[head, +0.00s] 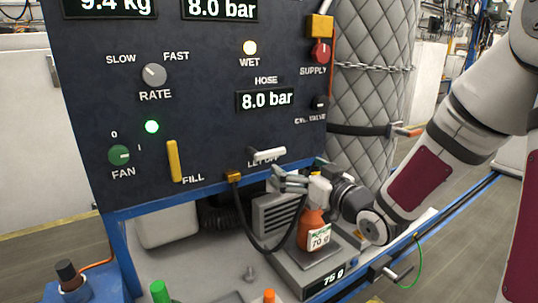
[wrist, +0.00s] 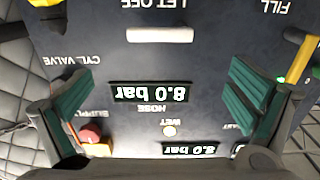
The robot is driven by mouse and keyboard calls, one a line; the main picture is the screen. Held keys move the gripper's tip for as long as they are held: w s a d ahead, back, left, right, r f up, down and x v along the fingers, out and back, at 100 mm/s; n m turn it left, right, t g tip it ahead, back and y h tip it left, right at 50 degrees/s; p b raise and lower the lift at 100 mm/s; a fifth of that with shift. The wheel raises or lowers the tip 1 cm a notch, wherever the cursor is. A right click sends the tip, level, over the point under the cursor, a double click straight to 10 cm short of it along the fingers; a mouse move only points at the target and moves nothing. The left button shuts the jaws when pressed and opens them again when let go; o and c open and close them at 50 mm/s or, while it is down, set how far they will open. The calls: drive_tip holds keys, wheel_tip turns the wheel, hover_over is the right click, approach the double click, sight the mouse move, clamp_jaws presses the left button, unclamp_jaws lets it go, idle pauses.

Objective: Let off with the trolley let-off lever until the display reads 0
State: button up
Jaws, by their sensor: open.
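The let-off lever (head: 267,154) is a white bar low on the dark trolley panel, above its partly hidden LET OFF label. The upside-down wrist view shows the whole white lever (wrist: 160,35) near the top, beyond the fingers. The HOSE display (head: 267,99) reads 8.0 bar; it also shows in the wrist view (wrist: 150,92). My gripper (head: 282,180) is just below and right of the lever in the head view. Its two green-padded fingers (wrist: 158,90) are spread wide in the wrist view, with nothing between them.
A yellow FILL lever (head: 173,161) is left of the let-off lever. A red SUPPLY knob (head: 320,51) and black cylinder valve (head: 320,103) are at right. An orange bottle (head: 312,232) stands on a scale (head: 300,277) below my gripper. A quilted cylinder (head: 370,90) stands behind.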

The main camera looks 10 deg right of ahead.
sight(272, 151)
drive_tip(key=x, duration=1.2)
drive_tip(key=shift+w+a+b, duration=0.15)
drive_tip(key=shift+w+b, duration=0.25)
drive_tip(key=c, duration=1.6)
